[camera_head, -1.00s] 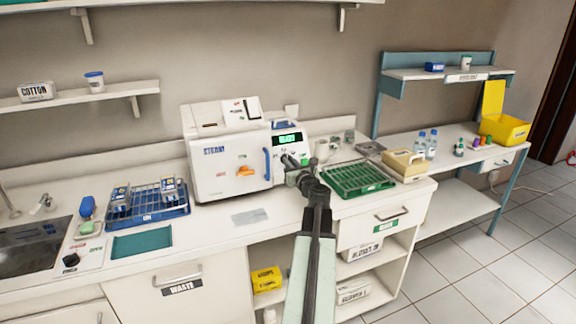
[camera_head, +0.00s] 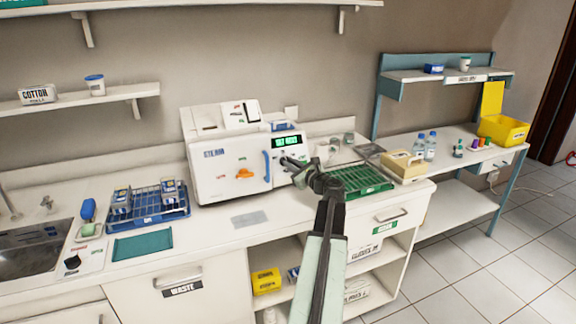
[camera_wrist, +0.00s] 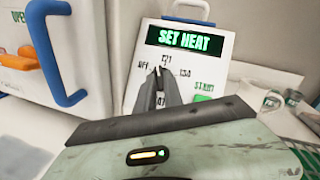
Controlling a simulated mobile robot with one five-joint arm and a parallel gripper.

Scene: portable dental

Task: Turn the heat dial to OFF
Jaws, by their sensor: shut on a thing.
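The white steam sterilizer (camera_head: 225,180) stands on the counter with a control panel at its right side. Its green display (camera_wrist: 188,38) reads "SET HEAT" in the wrist view. Below it are dial marks for OFF at the left, 121 at the top and 134 at the right. My gripper (camera_wrist: 158,75) is at the panel, its fingers shut on the heat dial amid these marks. The fingers hide most of the dial, so I cannot tell exactly where its pointer stands. In the head view my gripper (camera_head: 287,163) reaches the panel from the front right.
The blue door handle (camera_wrist: 55,50) is left of my fingers, and a green start button (camera_wrist: 204,98) is close at their right. A green rack (camera_head: 362,181) stands right of the sterilizer. A blue rack (camera_head: 150,215) stands left. The counter front is mostly clear.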

